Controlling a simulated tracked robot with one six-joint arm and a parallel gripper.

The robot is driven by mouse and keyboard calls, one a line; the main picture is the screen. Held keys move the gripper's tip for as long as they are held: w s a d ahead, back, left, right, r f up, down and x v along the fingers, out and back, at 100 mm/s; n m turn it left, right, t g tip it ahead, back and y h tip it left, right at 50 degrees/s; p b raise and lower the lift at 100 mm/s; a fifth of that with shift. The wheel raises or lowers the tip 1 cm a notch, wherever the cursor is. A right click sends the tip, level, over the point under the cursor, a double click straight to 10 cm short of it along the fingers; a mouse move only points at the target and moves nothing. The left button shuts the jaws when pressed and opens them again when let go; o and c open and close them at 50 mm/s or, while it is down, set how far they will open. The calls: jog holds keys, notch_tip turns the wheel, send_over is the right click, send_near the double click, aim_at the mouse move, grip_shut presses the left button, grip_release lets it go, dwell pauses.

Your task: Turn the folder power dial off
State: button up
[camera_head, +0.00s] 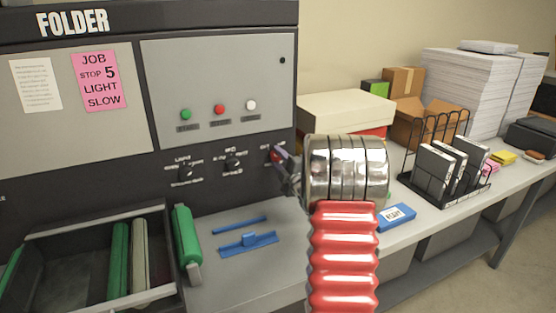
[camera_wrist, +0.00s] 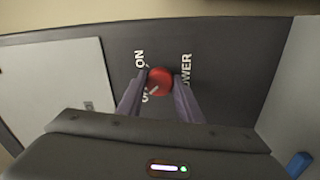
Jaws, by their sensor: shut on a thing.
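The folder (camera_head: 220,60) is a dark machine with a grey panel, labelled FOLDER. Its red power dial (camera_wrist: 160,80) shows between my fingertips in the wrist view, with the words ON and POWER beside it and another word partly hidden. A pale mark on the dial slants, but I cannot tell clearly which word it points to. My gripper (camera_wrist: 160,92) is shut on the dial, one finger on each side. In the head view my gripper (camera_head: 283,165) is at the right end of the folder's lower dial row, and my arm hides part of that area.
Two black dials (camera_head: 186,171) sit left of the power dial. Green, red and white buttons (camera_head: 219,109) are above. A drawer with rollers (camera_head: 100,303), a green roller (camera_head: 186,236) and blue parts (camera_head: 248,242) lie below. A wire rack (camera_head: 440,196) stands at right.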

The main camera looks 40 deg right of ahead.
jog(key=shift+a+f+n, duration=0.2)
jog(key=shift+n, duration=0.2)
jog(key=o, duration=1)
jog(key=shift+d+r, duration=0.1)
jog(key=shift+o, duration=0.2)
jog(key=shift+s, duration=0.1)
jog(key=v, duration=1.3)
jog(key=shift+s, duration=0.3)
